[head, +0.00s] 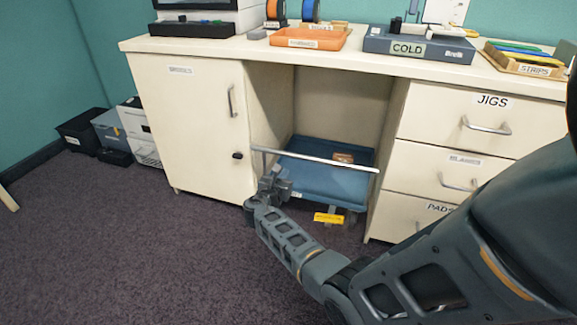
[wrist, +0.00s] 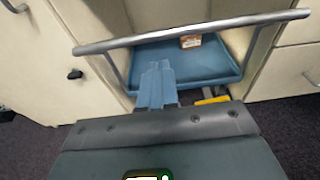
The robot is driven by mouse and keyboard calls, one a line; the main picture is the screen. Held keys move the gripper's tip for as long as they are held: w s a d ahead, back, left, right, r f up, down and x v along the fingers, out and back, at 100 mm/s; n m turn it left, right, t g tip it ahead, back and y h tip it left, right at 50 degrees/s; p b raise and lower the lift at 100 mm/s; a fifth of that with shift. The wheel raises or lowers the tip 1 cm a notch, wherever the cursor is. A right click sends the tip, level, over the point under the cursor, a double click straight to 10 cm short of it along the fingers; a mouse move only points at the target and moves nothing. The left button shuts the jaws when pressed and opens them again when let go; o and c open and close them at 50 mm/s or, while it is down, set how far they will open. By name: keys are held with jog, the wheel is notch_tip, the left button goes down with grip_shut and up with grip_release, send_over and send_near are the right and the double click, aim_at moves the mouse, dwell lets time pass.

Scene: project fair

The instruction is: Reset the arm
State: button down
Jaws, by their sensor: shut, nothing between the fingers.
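My arm reaches forward and low from the right side of the head view. My gripper (head: 275,181) is at its far end, in front of the desk's knee space and close to the blue cart (head: 318,178) standing there. In the wrist view my gripper (wrist: 157,78) is shut, with its fingers together and nothing between them. The fingers point toward the cart's blue tray (wrist: 215,58) and appear below its metal handle bar (wrist: 190,33). I cannot tell whether they touch the cart.
A cream cabinet door (head: 195,125) is left of the cart, and drawers (head: 480,130) are right of it. A small brown box (head: 344,158) lies on the cart's tray. A yellow tag (head: 328,218) is low at its front. Carpet (head: 130,250) is clear at left.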

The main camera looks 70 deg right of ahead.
jog(key=shift+a+r, duration=0.1)
jog(key=shift+a, duration=0.7)
jog(key=s+a+f+m+t+y, duration=0.1)
jog(key=s+a+f+t+y, duration=0.1)
jog(key=a+f, duration=0.45)
jog(key=s+a+f+m+t+y, duration=0.2)
jog(key=s+a+f+t+y, duration=0.1)
jog(key=a, duration=0.7)
jog(key=s+a+r+m+t+y, duration=0.1)
jog(key=s+a+m+t+y, duration=0.2)
jog(key=a, duration=0.6)
jog(key=s+a+r+m+t+y, duration=0.1)
jog(key=s+a+r+m+y, duration=0.1)
jog(key=s+a, duration=0.55)
jog(key=s+a+r+m+t+y, duration=0.2)
jog(key=s+a+r+m, duration=0.15)
jog(key=r, duration=0.55)
jog(key=s+a+r+m+t+y, duration=0.1)
jog(key=s+a+r+m+y, duration=0.25)
jog(key=r, duration=0.55)
jog(key=s+a+r+m+t, duration=0.2)
jog(key=s+a+r+m, duration=0.1)
jog(key=s+a+r, duration=0.4)
notch_tip(320, 180, up, 16)
jog(key=w+d+p, duration=0.1)
jog(key=w+p, duration=0.1)
jog(key=p, duration=1.2)
jog(key=shift+f, duration=0.2)
